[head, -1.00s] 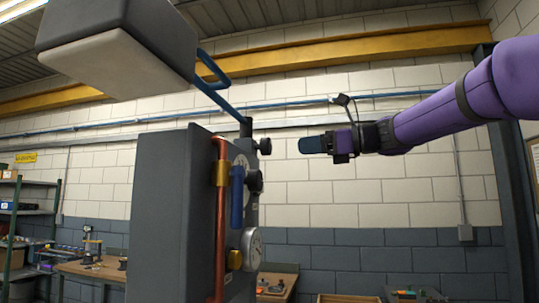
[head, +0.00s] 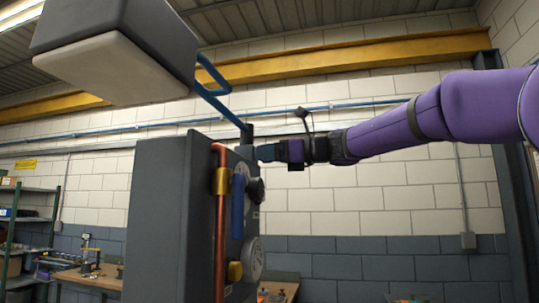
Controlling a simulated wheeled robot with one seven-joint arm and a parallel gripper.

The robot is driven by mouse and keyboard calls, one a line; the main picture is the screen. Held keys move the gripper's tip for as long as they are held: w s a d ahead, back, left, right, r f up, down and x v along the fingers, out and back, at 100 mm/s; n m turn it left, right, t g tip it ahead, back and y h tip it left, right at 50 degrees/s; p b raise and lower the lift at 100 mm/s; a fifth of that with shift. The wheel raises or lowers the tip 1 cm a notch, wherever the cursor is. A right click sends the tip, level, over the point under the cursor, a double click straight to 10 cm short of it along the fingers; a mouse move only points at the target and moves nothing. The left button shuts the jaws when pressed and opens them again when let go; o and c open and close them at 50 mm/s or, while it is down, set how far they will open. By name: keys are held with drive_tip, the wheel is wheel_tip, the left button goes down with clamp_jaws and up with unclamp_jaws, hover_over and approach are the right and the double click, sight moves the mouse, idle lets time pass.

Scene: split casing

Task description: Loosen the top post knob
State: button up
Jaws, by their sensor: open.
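The top post (head: 247,134) is a short dark upright at the top of the grey casing (head: 165,215), with a bent blue rod running up from it. The black knob on this post is hidden behind my gripper's fingers. My gripper (head: 266,153) comes in level from the right, with its fingertips at the knob's place beside the post. Its jaws are open; whether they touch the knob cannot be seen.
A lower black knob (head: 256,190), a blue handle (head: 238,206), a copper pipe (head: 220,245) and a round gauge (head: 252,259) are on the casing's right side. A grey block (head: 115,50) hangs above left. Space right of the casing below my arm is open.

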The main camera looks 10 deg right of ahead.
drive_tip(key=shift+a, duration=0.1)
drive_tip(key=c, duration=0.9)
drive_tip(key=shift+n, duration=0.4)
drive_tip(key=n, duration=0.3)
drive_tip(key=shift+n, duration=0.4)
drive_tip(key=n, duration=0.4)
drive_tip(key=shift+n+y, duration=0.4)
drive_tip(key=n, duration=0.4)
drive_tip(key=shift+f+n+y, duration=0.1)
drive_tip(key=shift+n+y, duration=0.2)
drive_tip(key=shift+n, duration=0.1)
drive_tip(key=shift+n+g, duration=0.5)
drive_tip(key=shift+n, duration=1.6)
